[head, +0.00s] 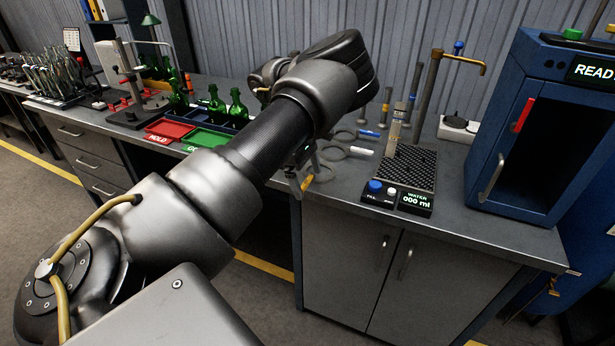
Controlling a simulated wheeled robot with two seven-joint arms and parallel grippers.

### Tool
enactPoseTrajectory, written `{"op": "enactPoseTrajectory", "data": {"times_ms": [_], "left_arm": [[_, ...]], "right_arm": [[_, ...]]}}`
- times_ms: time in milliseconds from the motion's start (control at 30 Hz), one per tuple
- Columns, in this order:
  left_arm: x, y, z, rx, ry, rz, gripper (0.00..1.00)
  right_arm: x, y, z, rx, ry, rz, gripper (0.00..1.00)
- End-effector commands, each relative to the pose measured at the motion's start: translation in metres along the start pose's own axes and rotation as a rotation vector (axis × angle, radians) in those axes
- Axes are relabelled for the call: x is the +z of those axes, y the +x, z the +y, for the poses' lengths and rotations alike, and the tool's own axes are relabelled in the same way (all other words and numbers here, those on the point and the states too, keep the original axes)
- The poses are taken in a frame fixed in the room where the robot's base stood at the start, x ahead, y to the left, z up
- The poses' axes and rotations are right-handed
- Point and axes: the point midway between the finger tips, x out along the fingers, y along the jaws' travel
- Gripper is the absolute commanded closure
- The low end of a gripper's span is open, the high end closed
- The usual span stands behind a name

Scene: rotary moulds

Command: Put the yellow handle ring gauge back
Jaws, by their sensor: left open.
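The yellow handle (307,183) of a ring gauge shows small at the front edge of the bench, beside my left gripper. A thin grey ring (323,172) lies right next to it and looks like part of the same gauge. My left gripper (302,177) is open, with its fingers pointing down at the yellow handle; whether they touch it I cannot tell. My left arm crosses the picture and hides the bench behind it. A ring gauge with a blue handle (369,133) and one with a white handle (361,152) lie further back. My right gripper is not in view.
A water station with a black grate (410,168) and a tap (430,85) stands right of the gauges. A blue oven (545,130) is at the far right. Red (168,129) and green (207,139) trays and green bottles (216,105) stand left of my arm.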

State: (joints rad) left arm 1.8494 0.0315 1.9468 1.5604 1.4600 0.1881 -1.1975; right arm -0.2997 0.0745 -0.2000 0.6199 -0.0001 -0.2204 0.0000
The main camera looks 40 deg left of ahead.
Motion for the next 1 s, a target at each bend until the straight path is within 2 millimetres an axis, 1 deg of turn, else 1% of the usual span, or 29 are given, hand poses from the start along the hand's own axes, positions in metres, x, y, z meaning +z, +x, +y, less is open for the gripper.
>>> {"op": "enactPoseTrajectory", "data": {"times_ms": [133, 167, 267, 500, 700, 833, 1000], "left_arm": [[0.002, -0.005, 0.0, 0.001, 0.0, 0.0, 0.01], [0.001, -0.006, 0.0, 0.002, 0.0, 0.0, 0.01], [0.001, -0.02, 0.001, 0.005, 0.0, -0.001, 0.01], [0.001, -0.071, 0.001, 0.006, 0.0, -0.002, 0.01], [0.001, -0.106, 0.001, 0.003, 0.001, -0.002, 0.01], [0.001, -0.118, 0.001, 0.001, 0.001, 0.0, 0.01], [0.001, -0.123, 0.0, 0.0, 0.0, 0.0, 0.01]], "right_arm": [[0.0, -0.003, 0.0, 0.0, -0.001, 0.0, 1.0], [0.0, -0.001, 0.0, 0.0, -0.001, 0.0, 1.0], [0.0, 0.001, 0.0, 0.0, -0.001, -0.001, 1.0], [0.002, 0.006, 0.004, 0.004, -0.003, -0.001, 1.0], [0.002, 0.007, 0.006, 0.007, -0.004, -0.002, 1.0], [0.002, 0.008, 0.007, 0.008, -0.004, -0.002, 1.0], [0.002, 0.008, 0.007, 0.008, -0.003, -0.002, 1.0]]}}
